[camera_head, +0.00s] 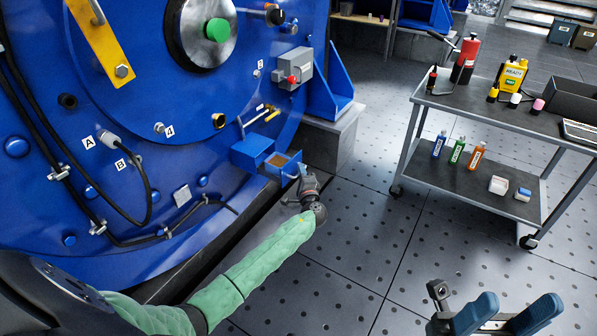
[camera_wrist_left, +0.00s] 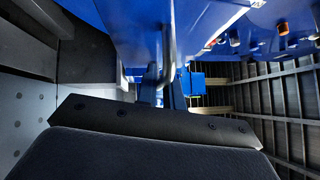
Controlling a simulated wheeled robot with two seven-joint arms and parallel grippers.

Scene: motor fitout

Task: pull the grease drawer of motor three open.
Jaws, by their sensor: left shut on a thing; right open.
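The grease drawer (camera_head: 270,168) is a small blue box low on the big blue motor (camera_head: 205,120). It stands out from its blue housing (camera_head: 252,149), and its open top shows a tan inside. My left gripper (camera_head: 301,174) is at the drawer's front, shut on its handle; the fingers are small and partly hidden in the head view. In the left wrist view a grey metal handle bar (camera_wrist_left: 168,45) stands just beyond the dark gripper body. My right gripper (camera_head: 500,312), with blue fingers, is open and empty over the floor at the lower right.
A grey cart (camera_head: 415,160) on the right carries a red extinguisher-like bottle (camera_head: 466,58), a yellow container (camera_head: 513,76) and several small bottles. Cables (camera_head: 150,190) hang on the motor's left side. The perforated floor (camera_head: 370,220) between motor and cart is clear.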

